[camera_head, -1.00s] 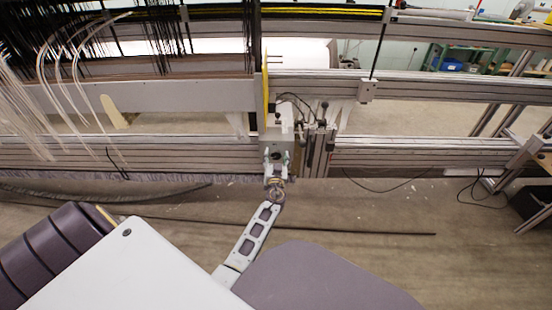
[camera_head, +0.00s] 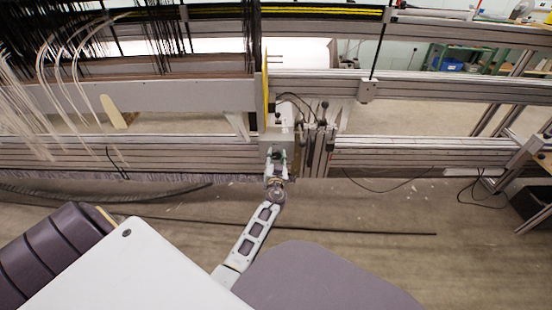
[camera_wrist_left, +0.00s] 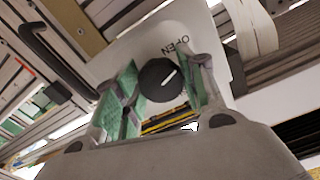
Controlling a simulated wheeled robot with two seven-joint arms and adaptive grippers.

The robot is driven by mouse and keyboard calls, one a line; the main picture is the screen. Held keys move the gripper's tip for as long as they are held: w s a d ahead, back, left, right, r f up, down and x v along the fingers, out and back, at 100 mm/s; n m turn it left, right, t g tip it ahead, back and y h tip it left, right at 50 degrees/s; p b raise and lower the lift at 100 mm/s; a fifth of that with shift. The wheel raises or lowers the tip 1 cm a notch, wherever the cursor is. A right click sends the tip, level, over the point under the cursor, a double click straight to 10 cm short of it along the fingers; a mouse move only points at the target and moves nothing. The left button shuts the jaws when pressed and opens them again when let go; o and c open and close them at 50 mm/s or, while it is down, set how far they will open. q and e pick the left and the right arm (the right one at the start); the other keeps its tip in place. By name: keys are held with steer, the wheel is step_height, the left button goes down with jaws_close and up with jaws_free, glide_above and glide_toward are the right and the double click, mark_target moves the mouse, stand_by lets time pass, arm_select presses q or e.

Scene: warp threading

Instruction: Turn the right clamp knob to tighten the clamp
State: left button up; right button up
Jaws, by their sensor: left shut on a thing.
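The clamp knob (camera_wrist_left: 158,80) is round and black with a white pointer line, and it sits on a light grey plate (camera_wrist_left: 110,57). The word OPEN is printed on the plate above the knob in the left wrist view. The pointer line slants up and to the right, a little right of that word. My left gripper (camera_wrist_left: 163,84) has its green-padded fingers on both sides of the knob and is shut on it. In the head view my left gripper (camera_head: 277,155) is at the front of the grey clamp box (camera_head: 277,134), and its fingers mostly hide the knob. My right gripper is not in view.
A metal rail (camera_head: 420,155) runs left and right of the clamp box. White threads (camera_head: 25,110) hang at the left. Black levers (camera_head: 323,106) stand just right of the box. A black handle (camera_wrist_left: 58,60) shows in the left wrist view. Cables lie on the floor.

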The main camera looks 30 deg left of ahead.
arm_select(q)
steer(key=shift+m, duration=0.3)
steer(key=shift+m+b, duration=0.45)
steer(key=shift+m, duration=0.55)
steer(key=shift+m+b, duration=0.3)
steer(key=shift+m, duration=1.2)
steer(key=m, duration=0.4)
steer(key=shift+m, duration=0.4)
steer(key=m+p, duration=0.1)
steer(key=m, duration=0.4)
steer(key=shift+r+p, duration=0.2)
steer(key=shift+p, duration=0.2)
steer(key=m+p, duration=0.2)
steer(key=m, duration=0.2)
steer(key=shift+m, duration=0.5)
steer(key=shift+f+p, duration=0.1)
steer(key=shift+p, duration=0.2)
